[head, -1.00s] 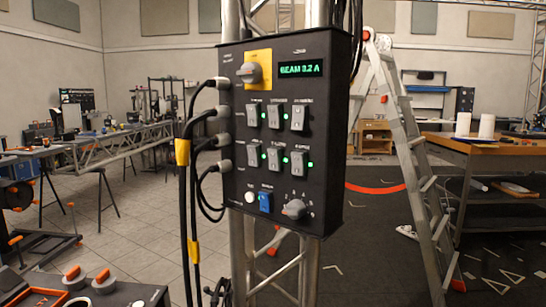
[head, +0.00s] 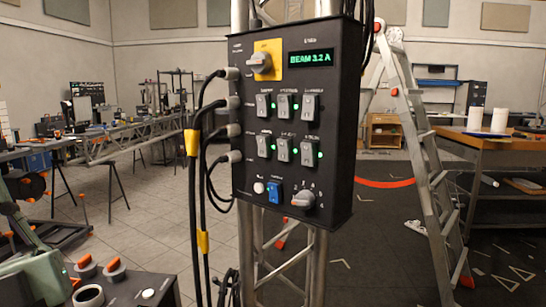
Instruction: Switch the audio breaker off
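The black breaker panel (head: 297,130) hangs on a truss post in the middle of the head view, facing me at an angle. It carries two rows of grey breaker switches, an upper row (head: 284,105) and a lower row (head: 284,150). Small green lights glow beside several of them; I see none to the right of the upper right switch (head: 309,107). The labels are too blurred to tell which switch is the audio breaker. My gripper is not in view.
The panel also has a rotary knob on a yellow plate (head: 262,63), a display reading BEAM 3.2 A (head: 311,58), a blue switch (head: 275,193) and a lower knob (head: 303,200). Black cables (head: 195,180) hang at its left. A ladder (head: 430,160) stands at right.

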